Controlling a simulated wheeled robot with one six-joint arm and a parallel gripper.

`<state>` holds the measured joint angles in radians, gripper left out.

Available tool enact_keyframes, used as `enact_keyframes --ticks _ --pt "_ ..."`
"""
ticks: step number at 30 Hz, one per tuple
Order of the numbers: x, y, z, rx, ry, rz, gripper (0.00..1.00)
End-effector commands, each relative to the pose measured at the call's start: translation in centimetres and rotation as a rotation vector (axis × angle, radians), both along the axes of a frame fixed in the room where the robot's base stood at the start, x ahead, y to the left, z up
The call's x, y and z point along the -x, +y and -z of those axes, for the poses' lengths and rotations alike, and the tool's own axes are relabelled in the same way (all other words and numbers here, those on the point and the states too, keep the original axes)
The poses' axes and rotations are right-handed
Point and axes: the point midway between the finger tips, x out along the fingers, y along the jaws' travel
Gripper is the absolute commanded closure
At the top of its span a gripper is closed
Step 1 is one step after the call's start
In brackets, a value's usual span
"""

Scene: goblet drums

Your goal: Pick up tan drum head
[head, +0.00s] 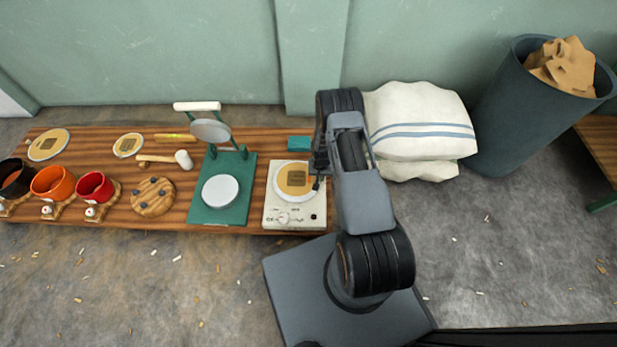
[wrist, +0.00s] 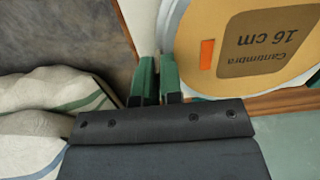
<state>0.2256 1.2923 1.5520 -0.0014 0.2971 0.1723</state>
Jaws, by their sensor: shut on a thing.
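The tan drum head (head: 295,179) is a flat tan disc with a brown label, over the white round plate of a cream scale (head: 295,213). My gripper (head: 319,165) is at the disc's right edge. In the wrist view my gripper's green fingertips (wrist: 157,68) are close together at the disc's pale rim, shut on it. The exact contact is partly hidden.
A green press (head: 240,200) stands left of the scale. Farther left are a wooden disc (head: 153,197), red (head: 95,187) and orange (head: 53,183) cups, and two more tan discs (head: 48,144). White sacks (head: 418,125) and a dark bin (head: 525,115) stand to the right.

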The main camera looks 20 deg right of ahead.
Motion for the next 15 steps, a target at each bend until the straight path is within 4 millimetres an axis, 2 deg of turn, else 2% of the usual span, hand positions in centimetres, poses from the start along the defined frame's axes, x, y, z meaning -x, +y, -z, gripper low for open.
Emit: enact_keyframes --ticks 5,10,15 --pt "0.0 0.0 -1.0 0.000 -0.001 0.000 1.00" --pt "-0.1 0.0 -3.4 0.000 -0.003 0.000 1.00" --pt "2.4 1.0 -6.9 0.000 0.001 -0.002 1.00"
